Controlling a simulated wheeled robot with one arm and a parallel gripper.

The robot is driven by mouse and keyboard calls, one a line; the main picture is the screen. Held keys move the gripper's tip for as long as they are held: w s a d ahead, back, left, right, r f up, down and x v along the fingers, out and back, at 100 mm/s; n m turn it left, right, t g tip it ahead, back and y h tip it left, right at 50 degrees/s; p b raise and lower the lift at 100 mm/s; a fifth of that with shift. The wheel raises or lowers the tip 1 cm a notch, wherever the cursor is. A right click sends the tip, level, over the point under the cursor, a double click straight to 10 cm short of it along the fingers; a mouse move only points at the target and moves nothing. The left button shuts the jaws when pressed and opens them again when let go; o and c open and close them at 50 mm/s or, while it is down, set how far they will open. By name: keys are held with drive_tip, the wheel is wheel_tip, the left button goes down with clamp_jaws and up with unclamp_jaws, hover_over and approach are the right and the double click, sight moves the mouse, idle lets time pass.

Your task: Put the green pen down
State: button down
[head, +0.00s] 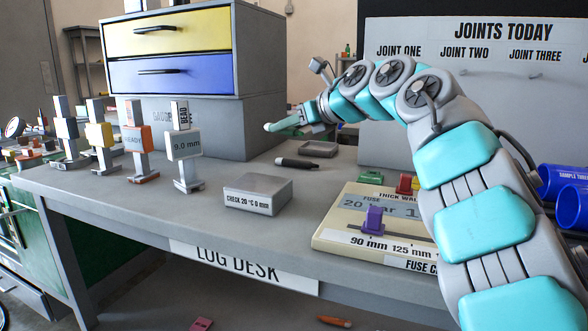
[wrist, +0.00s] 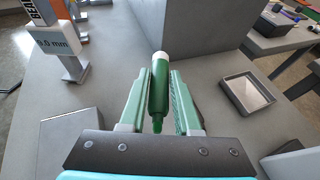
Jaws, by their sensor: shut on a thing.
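The green pen (wrist: 158,88) with a pale end is clasped between the two green fingers of my gripper (wrist: 159,82) in the wrist view. It points away from the palm, over the grey desk top (wrist: 205,100). In the head view my gripper (head: 284,124) is above the far part of the log desk (head: 120,195).
A dark marker (head: 297,162) lies on the desk below my gripper, near a shallow grey tray (head: 318,149). A check block (head: 257,194), a 9.0 mm stand (head: 185,148) and a fuse board (head: 335,230) stand nearer. A drawer cabinet (head: 180,110) stands behind.

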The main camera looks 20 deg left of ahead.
wheel_tip(320, 180, down, 5)
drive_tip(key=b, duration=0.3)
drive_tip(key=shift+w+r, duration=0.1)
drive_tip(key=shift+r, duration=0.05)
drive_tip(key=shift+f+b, duration=0.8)
drive_tip(key=shift+f, duration=1.75)
drive_tip(key=shift+f, duration=0.1)
drive_tip(key=c, duration=0.6)
unclamp_jaws()
drive_tip(key=shift+r, duration=0.2)
drive_tip(key=shift+d, duration=0.35)
drive_tip(key=b+v, duration=0.1)
drive_tip(key=v, duration=1)
drive_tip(key=shift+s, duration=0.25)
